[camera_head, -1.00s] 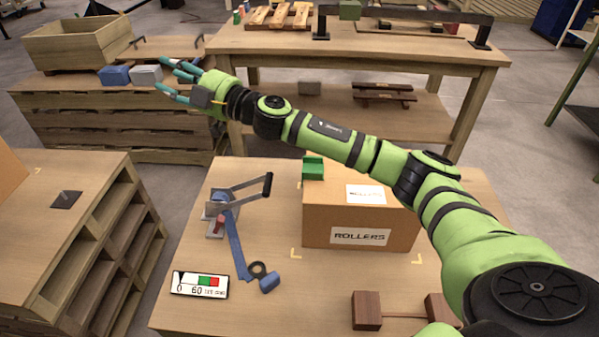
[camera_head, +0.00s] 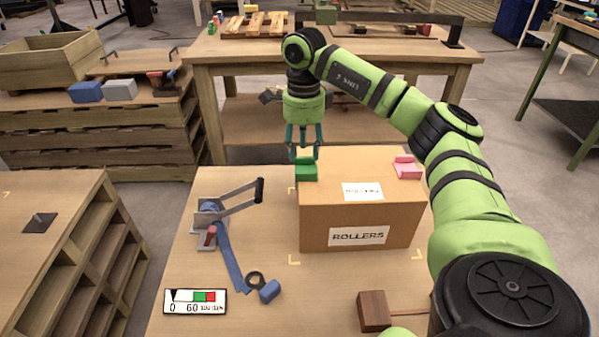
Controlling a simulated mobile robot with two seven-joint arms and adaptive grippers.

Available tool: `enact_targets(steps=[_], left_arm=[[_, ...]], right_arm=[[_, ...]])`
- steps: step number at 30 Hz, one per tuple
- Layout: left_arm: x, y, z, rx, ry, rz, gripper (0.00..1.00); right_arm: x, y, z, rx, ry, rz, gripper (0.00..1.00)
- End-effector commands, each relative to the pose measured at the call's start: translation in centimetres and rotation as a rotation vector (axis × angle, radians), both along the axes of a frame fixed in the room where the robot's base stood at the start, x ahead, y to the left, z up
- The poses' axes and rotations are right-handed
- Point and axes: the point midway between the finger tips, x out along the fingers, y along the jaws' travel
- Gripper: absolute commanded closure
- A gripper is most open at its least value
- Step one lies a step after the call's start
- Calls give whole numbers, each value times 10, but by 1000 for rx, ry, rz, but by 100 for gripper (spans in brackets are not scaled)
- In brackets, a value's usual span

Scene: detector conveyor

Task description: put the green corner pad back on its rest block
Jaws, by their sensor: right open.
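I cannot tell for sure which block is the green pad's rest block. A blue block (camera_head: 86,93) and a grey block (camera_head: 121,90) stand on the left pallet stack. My left gripper is out of view.
A strap tool with a raised lever (camera_head: 232,204) and blue strap (camera_head: 231,252) lies left of the box. A gauge card (camera_head: 195,301) and a brown block (camera_head: 373,311) are at the front.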

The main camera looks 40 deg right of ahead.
Motion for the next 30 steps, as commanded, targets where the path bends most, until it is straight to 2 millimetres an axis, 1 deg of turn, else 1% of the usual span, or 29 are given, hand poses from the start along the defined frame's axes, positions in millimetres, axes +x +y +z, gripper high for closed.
enact_targets(steps=[2, 8, 16, 20, 26, 29, 30], left_arm=[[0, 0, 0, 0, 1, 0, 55], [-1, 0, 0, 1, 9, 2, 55], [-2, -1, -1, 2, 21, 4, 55], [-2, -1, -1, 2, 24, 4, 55], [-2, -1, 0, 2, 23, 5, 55], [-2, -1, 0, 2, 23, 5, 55], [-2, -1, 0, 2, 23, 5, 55]], right_arm=[[-1, 0, -3, -2, 3, 1, 55], [-2, 0, -24, 0, 4, 1, 55], [-4, -1, -63, 1, 3, -1, 55], [-4, -1, -70, 2, 1, -1, 55], [-4, 0, -70, 2, -1, -1, 55], [-4, 0, -70, 2, -1, -1, 91], [-4, 0, -70, 2, -1, -1, 100]])
